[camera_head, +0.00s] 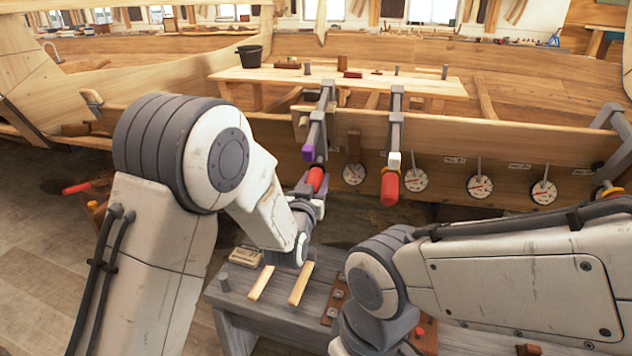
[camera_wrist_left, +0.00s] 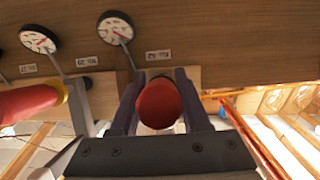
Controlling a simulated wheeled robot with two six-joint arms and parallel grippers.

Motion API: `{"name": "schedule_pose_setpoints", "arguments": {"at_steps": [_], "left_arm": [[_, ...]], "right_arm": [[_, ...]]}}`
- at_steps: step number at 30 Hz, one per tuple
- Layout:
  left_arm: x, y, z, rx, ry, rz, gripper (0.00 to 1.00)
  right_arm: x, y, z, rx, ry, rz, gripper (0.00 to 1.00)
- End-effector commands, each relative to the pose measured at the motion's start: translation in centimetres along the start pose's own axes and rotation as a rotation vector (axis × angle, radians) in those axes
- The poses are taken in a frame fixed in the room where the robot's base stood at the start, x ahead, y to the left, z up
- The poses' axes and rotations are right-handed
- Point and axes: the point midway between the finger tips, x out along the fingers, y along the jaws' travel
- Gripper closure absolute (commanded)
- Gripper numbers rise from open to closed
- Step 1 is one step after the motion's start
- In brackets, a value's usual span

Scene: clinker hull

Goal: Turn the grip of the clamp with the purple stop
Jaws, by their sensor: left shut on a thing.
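The clamp with the purple stop (camera_head: 308,152) hangs on the upper edge of the plank, its grey bar (camera_head: 326,98) upright. Its red grip (camera_head: 316,179) is below the stop. My left gripper (camera_head: 312,192) is shut on this grip from below. In the left wrist view the round red end of the grip (camera_wrist_left: 158,103) sits between the two fingers of my left gripper (camera_wrist_left: 160,105). Part of the grip is hidden by the fingers. My right arm comes in from the right, but its gripper does not show.
A second clamp (camera_head: 396,125) with a white stop and red grip (camera_head: 390,187) hangs close to the right. Several dials (camera_head: 415,179) line the plank (camera_head: 520,140). A grey bench (camera_head: 270,312) with two wooden strips is below. A table (camera_head: 430,84) stands behind.

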Motion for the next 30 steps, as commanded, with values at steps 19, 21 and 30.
{"name": "schedule_pose_setpoints", "arguments": {"at_steps": [19,21,30], "left_arm": [[-0.04,-0.44,-0.17,0.51,0.001,-0.206,1.0],[-0.07,-0.51,-0.19,0.573,0.001,-0.23,1.0],[-0.17,-0.74,-0.33,0.831,-0.001,-0.334,1.0]], "right_arm": [[0.78,0.06,0.04,0.0,0.0,0.0,0.6],[0.71,0.05,0.04,0.0,0.0,0.0,0.6],[0.31,0.02,0.02,0.0,0.0,0.0,0.6]]}}
